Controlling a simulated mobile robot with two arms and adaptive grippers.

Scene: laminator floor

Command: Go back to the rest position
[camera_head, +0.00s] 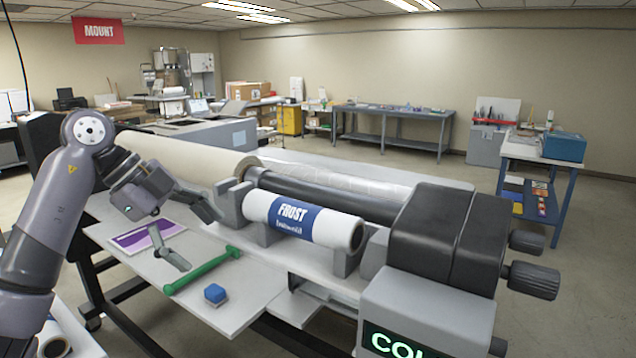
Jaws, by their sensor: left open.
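My left gripper (192,232) hangs above the laminator's white front table (245,300). Its two fingers are spread apart with nothing between them. One finger is near the left cradle post and the other is over the table near the green bar. A white roll with a blue "FROST" label (300,221) rests in the grey cradles (346,262) in front of the laminator's dark roller. My right gripper is not in view.
A green-handled bar (202,270), a blue block (215,294) and a purple print (148,236) lie on the front table. The laminator's dark end housing (440,235) and lit display (400,343) stand at right. Open floor (575,300) lies farther right.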

